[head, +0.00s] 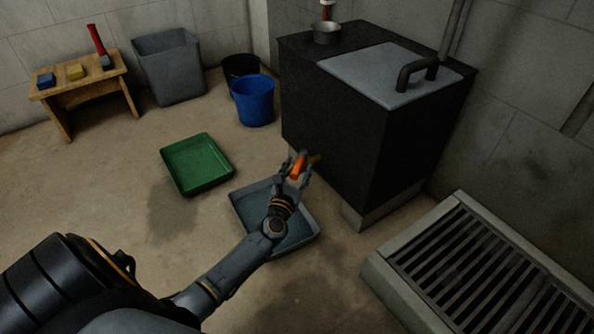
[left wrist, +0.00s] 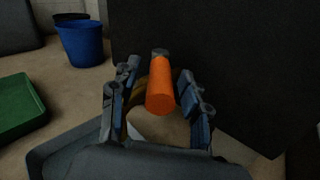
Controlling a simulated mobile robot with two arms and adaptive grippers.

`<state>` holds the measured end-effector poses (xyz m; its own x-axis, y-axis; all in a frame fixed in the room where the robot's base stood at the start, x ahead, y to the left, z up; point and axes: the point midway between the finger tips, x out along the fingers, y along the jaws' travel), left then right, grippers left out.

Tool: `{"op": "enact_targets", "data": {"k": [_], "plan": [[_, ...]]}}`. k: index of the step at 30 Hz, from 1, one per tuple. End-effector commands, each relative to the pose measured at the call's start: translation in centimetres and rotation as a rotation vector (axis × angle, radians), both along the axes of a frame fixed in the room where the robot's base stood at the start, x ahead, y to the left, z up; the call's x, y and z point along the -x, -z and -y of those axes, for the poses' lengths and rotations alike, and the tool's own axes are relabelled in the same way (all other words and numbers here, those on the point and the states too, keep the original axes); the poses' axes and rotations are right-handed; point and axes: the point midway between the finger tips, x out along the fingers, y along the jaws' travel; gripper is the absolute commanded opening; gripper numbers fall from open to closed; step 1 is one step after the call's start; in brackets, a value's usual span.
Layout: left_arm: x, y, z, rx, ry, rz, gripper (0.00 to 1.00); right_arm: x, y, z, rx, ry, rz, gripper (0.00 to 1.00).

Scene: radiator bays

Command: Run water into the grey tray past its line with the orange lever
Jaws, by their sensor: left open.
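The orange lever (head: 298,167) sticks out low on the front of the black tank, with a brass-coloured fitting (head: 315,158) beside it. The grey tray (head: 305,241) lies on the floor below, partly hidden by my left arm; its line and any water in it cannot be made out. My left gripper (head: 300,174) is at the lever. In the left wrist view the orange lever (left wrist: 160,92) lies between its two fingers, which stand open with a gap on each side. The right gripper is not in view.
A green tray (head: 197,163) lies left of the grey tray. A blue bucket (head: 253,100), a dark bucket and a grey bin (head: 168,66) stand behind. A floor grate (head: 480,262) with a raised rim is at right. A wooden bench (head: 85,92) stands far left.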

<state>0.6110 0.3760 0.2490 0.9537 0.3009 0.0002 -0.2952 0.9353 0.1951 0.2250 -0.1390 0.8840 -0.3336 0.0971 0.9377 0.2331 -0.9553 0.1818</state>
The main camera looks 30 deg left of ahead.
Motion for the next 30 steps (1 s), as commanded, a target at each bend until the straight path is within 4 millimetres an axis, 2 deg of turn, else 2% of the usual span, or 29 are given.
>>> {"op": "enact_targets", "data": {"k": [4, 11, 21, 30], "plan": [[0.02, 0.00, 0.00, 0.000, 0.000, 0.000, 0.47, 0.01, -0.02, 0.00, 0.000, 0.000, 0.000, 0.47], [0.04, 0.01, 0.01, 0.000, 0.000, 0.000, 0.00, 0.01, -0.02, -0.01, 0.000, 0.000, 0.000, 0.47], [0.01, -0.03, 0.08, 0.001, -0.008, 0.001, 0.00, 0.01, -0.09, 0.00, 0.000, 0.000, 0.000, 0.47], [-0.34, -0.10, 0.54, 0.004, -0.087, 0.003, 0.00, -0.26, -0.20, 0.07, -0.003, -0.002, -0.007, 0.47]]}}
